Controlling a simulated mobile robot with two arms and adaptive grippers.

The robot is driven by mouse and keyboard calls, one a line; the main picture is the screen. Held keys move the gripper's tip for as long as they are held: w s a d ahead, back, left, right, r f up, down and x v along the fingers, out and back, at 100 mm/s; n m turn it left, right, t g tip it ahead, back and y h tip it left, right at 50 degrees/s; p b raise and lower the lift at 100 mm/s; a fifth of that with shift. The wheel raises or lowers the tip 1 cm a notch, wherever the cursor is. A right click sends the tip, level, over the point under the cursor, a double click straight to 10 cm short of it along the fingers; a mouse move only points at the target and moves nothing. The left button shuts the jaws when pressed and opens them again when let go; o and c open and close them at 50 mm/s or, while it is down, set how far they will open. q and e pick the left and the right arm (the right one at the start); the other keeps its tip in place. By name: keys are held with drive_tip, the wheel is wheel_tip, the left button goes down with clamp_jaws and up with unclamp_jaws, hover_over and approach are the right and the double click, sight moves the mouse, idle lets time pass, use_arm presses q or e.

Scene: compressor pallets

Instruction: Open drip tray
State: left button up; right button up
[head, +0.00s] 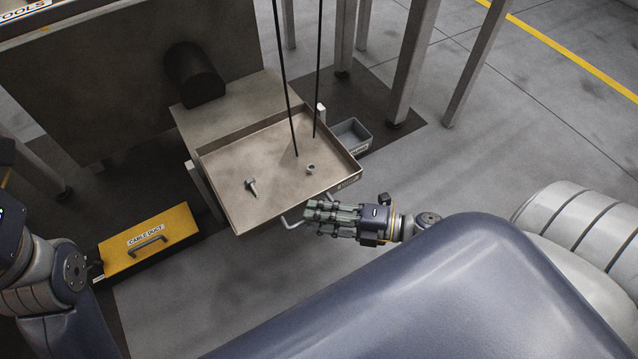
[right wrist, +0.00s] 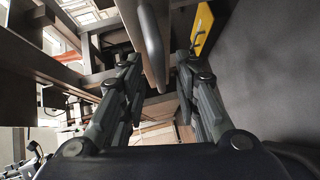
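The drip tray (head: 228,205) is a shallow metal pan that sticks out from under the machine at the centre of the head view, its inside showing. A bolt (head: 252,187) and a nut (head: 310,169) lie in it. A bent bar handle (head: 291,223) shows below its front edge. My right gripper (head: 312,217) is at this handle and hides part of it. In the right wrist view its fingers (right wrist: 158,98) are spread, with a grey bar (right wrist: 152,45) between them; I cannot tell if they touch it. My left gripper is out of view; only my left arm shows.
A yellow cable duct box (head: 150,238) lies on the floor left of the tray. A small grey bin (head: 350,135) is behind the tray's right side. Two thin black lines (head: 285,80) hang down over the tray. Metal legs (head: 413,65) stand behind. The floor at right is clear.

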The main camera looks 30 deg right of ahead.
drive_tip(key=v, duration=1.2)
drive_tip(key=shift+a, duration=0.1)
